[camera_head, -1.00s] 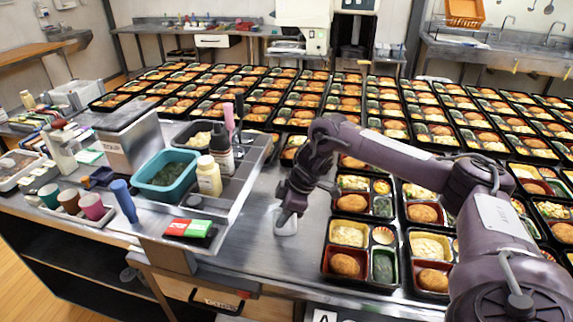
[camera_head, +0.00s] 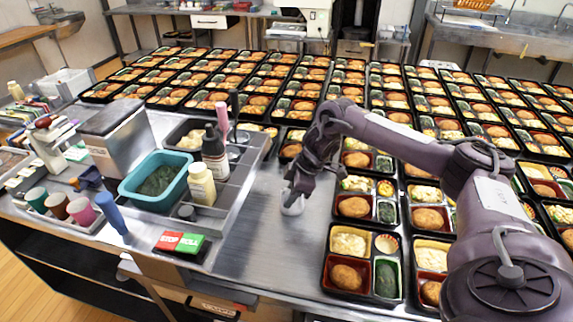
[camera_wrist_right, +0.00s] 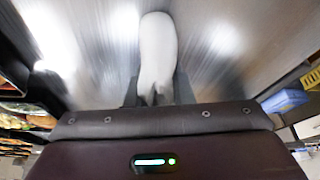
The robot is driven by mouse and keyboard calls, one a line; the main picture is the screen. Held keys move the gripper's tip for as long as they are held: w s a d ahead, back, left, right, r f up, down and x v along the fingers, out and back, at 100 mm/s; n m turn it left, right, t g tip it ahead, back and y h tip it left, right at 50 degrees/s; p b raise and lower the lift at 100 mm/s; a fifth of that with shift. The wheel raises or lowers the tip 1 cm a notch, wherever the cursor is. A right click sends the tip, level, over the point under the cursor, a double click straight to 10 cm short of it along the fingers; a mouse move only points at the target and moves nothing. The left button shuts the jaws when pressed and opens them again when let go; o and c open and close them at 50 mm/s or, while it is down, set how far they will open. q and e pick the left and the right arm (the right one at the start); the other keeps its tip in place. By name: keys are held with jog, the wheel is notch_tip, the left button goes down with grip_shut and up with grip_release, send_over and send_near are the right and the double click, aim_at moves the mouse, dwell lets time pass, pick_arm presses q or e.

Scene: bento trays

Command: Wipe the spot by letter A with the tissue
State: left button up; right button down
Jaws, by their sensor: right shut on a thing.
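My right gripper (camera_head: 293,196) is shut on a white tissue (camera_head: 292,208), low over the bare steel counter (camera_head: 262,240), left of the nearest bento trays. In the right wrist view the tissue (camera_wrist_right: 157,50) sticks out from the fingers as a pale rounded strip. The steel behind it looks streaked and blurred, so I cannot tell whether the tissue touches it. I cannot make out a spot or the letter A in the current views. My left gripper is not in view.
Left of the gripper stands a raised rack with a teal tub (camera_head: 157,182), a cream bottle (camera_head: 201,184) and a dark bottle (camera_head: 215,155). A red and green box (camera_head: 180,243) lies at its front. Rows of filled bento trays (camera_head: 324,272) cover the right and back.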

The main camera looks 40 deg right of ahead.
notch_tip(320, 180, up, 6)
jog(key=p, duration=0.4)
jog(key=shift+s+a+p, duration=0.1)
jog(key=shift+p, duration=0.3)
jog(key=shift+r+p, duration=0.55)
jog(key=shift+p, duration=0.15)
jog(key=shift+r+p, duration=0.3)
jog(key=shift+r, duration=0.25)
jog(key=shift+f, duration=0.1)
